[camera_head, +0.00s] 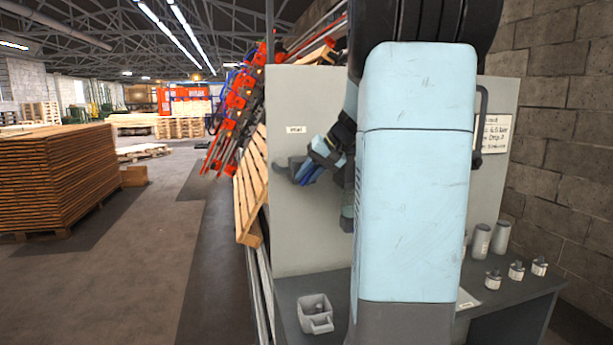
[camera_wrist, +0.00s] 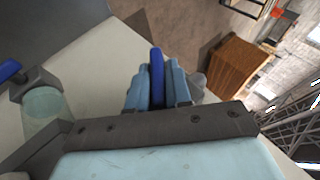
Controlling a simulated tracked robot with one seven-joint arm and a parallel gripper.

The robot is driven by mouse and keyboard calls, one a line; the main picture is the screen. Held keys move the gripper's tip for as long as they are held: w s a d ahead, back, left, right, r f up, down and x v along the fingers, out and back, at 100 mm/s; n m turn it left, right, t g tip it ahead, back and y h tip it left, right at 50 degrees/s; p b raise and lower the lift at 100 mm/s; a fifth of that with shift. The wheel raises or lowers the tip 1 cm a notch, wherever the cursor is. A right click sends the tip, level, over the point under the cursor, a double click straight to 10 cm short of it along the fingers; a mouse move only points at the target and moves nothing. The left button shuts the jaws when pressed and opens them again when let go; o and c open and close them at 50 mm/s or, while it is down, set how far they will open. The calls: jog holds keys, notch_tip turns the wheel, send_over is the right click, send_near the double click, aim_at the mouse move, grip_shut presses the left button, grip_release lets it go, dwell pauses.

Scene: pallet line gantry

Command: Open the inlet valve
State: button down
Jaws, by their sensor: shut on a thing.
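The upright pale panel (camera_head: 300,90) bears a small label (camera_head: 296,129), which seems to read "Inlet". Below the label, a grey valve body (camera_head: 282,167) sticks out from the panel, with a blue lever (camera_head: 307,174) on it. My gripper (camera_head: 316,165) is at this lever. In the wrist view, the light blue fingers of my gripper (camera_wrist: 157,82) are closed on both sides of the blue lever (camera_wrist: 156,62). My arm hides the middle of the panel in the head view.
Another blue handle (camera_wrist: 9,70) is at the left of the wrist view. On the bench (camera_head: 400,325) stand a grey open container (camera_head: 315,313), grey cylinders (camera_head: 481,241) and several small bottles (camera_head: 516,271). A pallet (camera_head: 250,190) leans beside the panel. A block wall (camera_head: 570,150) is at right.

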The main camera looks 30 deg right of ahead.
jog(key=t+y, duration=0.1)
jog(key=y, duration=0.1)
jog(key=m+t+y, duration=0.1)
jog(key=y, duration=0.2)
jog(key=shift+d+f+m, duration=0.1)
jog(key=shift+f+m, duration=0.05)
jog(key=shift+m, duration=0.15)
jog(key=shift+t+y, duration=0.3)
jog(key=c, duration=1.1)
grip_release()
